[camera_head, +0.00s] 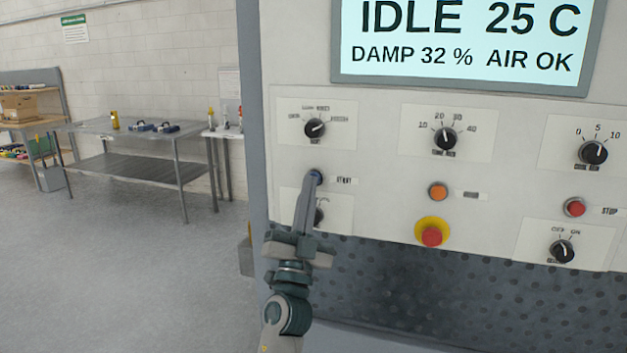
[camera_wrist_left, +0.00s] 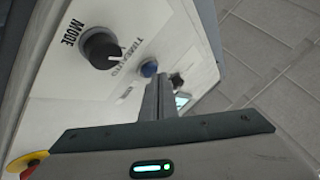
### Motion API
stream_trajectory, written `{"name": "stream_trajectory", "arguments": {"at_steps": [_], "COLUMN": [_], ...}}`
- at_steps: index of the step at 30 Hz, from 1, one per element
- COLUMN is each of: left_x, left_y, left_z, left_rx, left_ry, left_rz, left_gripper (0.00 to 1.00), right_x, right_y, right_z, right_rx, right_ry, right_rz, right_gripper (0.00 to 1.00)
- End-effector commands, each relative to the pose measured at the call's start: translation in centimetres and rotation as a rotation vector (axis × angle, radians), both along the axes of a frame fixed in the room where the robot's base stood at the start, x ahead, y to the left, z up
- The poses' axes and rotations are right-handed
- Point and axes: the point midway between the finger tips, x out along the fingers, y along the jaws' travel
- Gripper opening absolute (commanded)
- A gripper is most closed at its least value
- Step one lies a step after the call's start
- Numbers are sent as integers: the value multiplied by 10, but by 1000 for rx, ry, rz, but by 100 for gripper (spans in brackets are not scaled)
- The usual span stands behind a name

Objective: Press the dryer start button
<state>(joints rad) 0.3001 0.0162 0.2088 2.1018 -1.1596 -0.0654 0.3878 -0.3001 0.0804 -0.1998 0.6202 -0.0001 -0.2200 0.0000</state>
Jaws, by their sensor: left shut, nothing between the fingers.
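The start button (camera_head: 318,173) is a small round blue button on the left side of the pale control panel, with a START label to its right. It also shows blue in the left wrist view (camera_wrist_left: 149,68). My left gripper (camera_head: 311,184) is shut and empty, its narrow fingers pointing up at the button and partly covering it in the head view. In the left wrist view the fingertips (camera_wrist_left: 159,82) are just beside the button's lower edge. I cannot tell whether they touch it. The display (camera_head: 465,40) reads IDLE, 25 C, DAMP 32 %, AIR OK.
Black knobs sit above the button (camera_head: 315,128) and behind my gripper (camera_head: 319,215). An orange button (camera_head: 438,191), a red emergency knob (camera_head: 432,236) and a red stop button (camera_head: 574,207) are to the right. A metal table (camera_head: 130,170) stands far left; the floor between is clear.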

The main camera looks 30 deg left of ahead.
Motion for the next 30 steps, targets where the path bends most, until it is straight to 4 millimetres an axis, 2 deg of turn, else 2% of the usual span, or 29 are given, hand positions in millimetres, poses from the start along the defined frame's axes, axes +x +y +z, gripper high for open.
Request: {"name": "stream_trajectory", "arguments": {"at_steps": [30], "left_x": [7], "left_y": [2], "left_z": [0], "left_rx": [0], "left_ry": [0], "left_rz": [0], "left_gripper": [0], "right_x": [0], "right_y": [1], "right_z": [-3], "right_rx": [1], "right_ry": [0], "right_rz": [0], "right_gripper": [45]}}
